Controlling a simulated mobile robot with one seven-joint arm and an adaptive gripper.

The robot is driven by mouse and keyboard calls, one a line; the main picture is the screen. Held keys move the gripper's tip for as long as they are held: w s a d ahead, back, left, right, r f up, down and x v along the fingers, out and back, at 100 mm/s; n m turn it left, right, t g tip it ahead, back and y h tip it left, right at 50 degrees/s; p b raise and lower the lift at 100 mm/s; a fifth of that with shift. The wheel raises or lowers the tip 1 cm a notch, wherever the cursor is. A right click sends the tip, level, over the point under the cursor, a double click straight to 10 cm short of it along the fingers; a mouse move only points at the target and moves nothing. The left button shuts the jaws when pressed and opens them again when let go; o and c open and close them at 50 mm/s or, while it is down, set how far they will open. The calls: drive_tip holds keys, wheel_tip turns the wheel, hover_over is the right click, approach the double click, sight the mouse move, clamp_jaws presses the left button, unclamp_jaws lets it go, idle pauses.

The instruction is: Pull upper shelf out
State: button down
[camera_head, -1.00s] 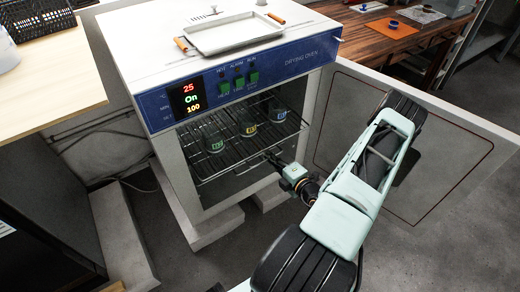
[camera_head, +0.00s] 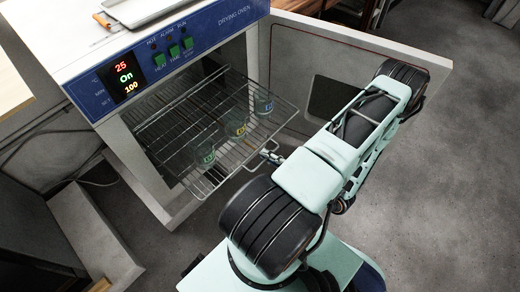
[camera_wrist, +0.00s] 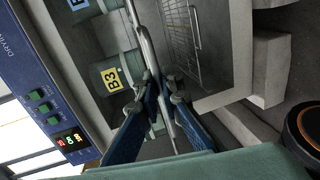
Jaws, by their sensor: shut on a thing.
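The upper shelf (camera_head: 183,127) is a wire rack, sticking partly out of the open drying oven's front in the head view. Three glass beakers stand on it: one near the front left (camera_head: 204,156), one in the middle (camera_head: 237,126) and one at the right (camera_head: 263,104). My gripper (camera_head: 271,156) is at the shelf's front edge. In the wrist view its blue fingers (camera_wrist: 163,83) are shut on the shelf's front rod. A yellow "B3" label (camera_wrist: 113,77) shows on a beaker close to the fingers. The exact finger contact is small in the head view.
The oven door (camera_head: 310,62) stands wide open at the right, behind my arm. Another wire rack (camera_wrist: 184,42) shows in the wrist view. A metal tray (camera_head: 138,10) sits on the oven top. The grey floor in front of the oven is clear.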

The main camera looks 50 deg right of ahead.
drive_tip(key=shift+s, duration=0.3)
drive_tip(key=c, duration=2.1)
unclamp_jaws()
drive_tip(key=v, duration=1.2)
